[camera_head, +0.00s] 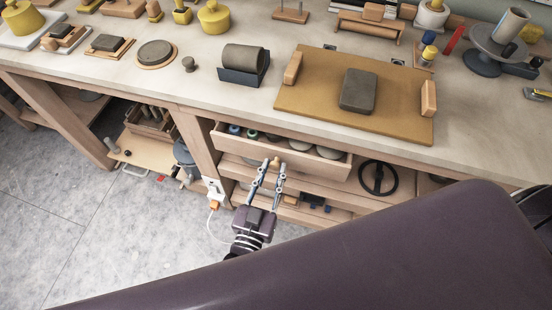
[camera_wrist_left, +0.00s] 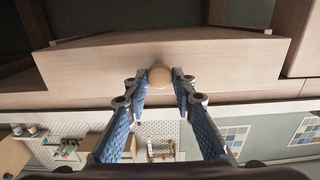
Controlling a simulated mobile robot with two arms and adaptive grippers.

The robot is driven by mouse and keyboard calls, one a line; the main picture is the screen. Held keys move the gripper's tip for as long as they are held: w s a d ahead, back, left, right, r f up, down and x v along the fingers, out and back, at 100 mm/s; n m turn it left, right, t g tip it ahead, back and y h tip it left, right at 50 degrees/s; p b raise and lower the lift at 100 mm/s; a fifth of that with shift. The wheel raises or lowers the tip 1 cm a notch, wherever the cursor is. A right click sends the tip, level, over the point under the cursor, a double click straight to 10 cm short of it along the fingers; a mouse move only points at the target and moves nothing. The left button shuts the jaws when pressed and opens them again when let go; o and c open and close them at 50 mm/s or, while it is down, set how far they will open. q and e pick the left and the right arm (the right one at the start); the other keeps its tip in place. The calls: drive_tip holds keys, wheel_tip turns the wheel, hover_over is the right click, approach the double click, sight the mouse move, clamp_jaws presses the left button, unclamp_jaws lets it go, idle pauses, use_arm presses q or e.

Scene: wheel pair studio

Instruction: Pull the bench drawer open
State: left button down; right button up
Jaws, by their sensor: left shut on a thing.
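The bench drawer (camera_head: 318,169) stands partly pulled out below the bench top, and round items show inside it. Its pale wooden front also shows in the left wrist view (camera_wrist_left: 230,62), with a round wooden knob (camera_wrist_left: 159,77) at the middle. My left gripper (camera_head: 271,168) reaches up to the drawer front, and its two fingers are closed on either side of the knob (camera_head: 276,161). My right gripper is in neither view.
The bench top (camera_head: 205,100) carries a tan board (camera_head: 310,108) with a dark grey block, plus yellow pots and clay pieces. Grey floor (camera_head: 90,215) is clear at the left.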

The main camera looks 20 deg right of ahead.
use_arm(q)
drive_tip(key=p+v, duration=0.4)
drive_tip(key=v, duration=1.8)
drive_tip(key=shift+w, duration=0.1)
drive_tip(key=c, duration=1.6)
unclamp_jaws()
drive_tip(key=v, duration=1.2)
